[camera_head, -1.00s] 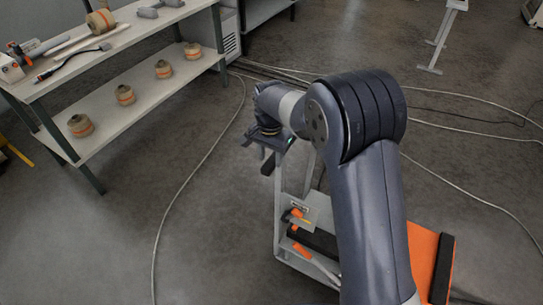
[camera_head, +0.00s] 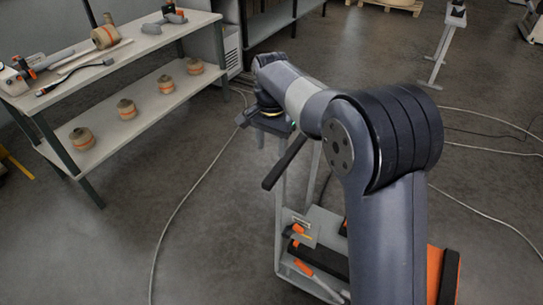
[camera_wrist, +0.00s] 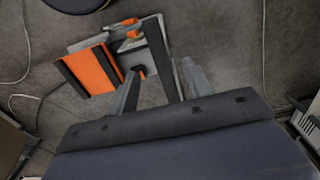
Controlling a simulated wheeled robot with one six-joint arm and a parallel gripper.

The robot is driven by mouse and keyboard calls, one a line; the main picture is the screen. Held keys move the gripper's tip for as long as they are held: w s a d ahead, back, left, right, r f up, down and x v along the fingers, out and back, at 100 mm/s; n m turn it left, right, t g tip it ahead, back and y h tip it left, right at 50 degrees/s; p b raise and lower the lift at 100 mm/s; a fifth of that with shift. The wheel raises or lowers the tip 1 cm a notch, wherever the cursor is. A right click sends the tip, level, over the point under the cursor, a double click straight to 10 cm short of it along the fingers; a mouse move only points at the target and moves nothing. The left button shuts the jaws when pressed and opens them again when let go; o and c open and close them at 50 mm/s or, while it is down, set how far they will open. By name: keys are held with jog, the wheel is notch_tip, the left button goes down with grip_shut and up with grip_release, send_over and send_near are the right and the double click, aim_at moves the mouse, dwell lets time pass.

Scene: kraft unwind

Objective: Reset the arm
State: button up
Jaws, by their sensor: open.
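My arm stands folded in front of the head camera, with its dark elbow large at the right of centre. My gripper (camera_wrist: 160,88) is open in the wrist view, its two grey fingers spread wide with nothing between them but the floor and a grey post beyond. In the head view the gripper body (camera_head: 268,122) hangs below the wrist, above the grey frame and clear of the bench; its fingertips are hard to make out there.
A two-level bench (camera_head: 130,132) at the left holds several tan rolls and tools. An orange-and-black platform (camera_wrist: 92,70) with a grey frame (camera_head: 282,235) lies below my arm. Cables (camera_head: 190,190) run over the open concrete floor. A grey stand (camera_head: 440,50) is at the back right.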

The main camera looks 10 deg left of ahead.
aim_at(277, 176)
jog(key=shift+r, duration=0.35)
notch_tip(277, 176, down, 11)
jog(key=shift+d+f+p, duration=0.1)
jog(key=shift+p, duration=0.5)
jog(key=shift+s+d, duration=0.1)
jog(key=shift+d, duration=0.25)
jog(key=shift+s+d, duration=0.2)
jog(key=shift+d, duration=0.2)
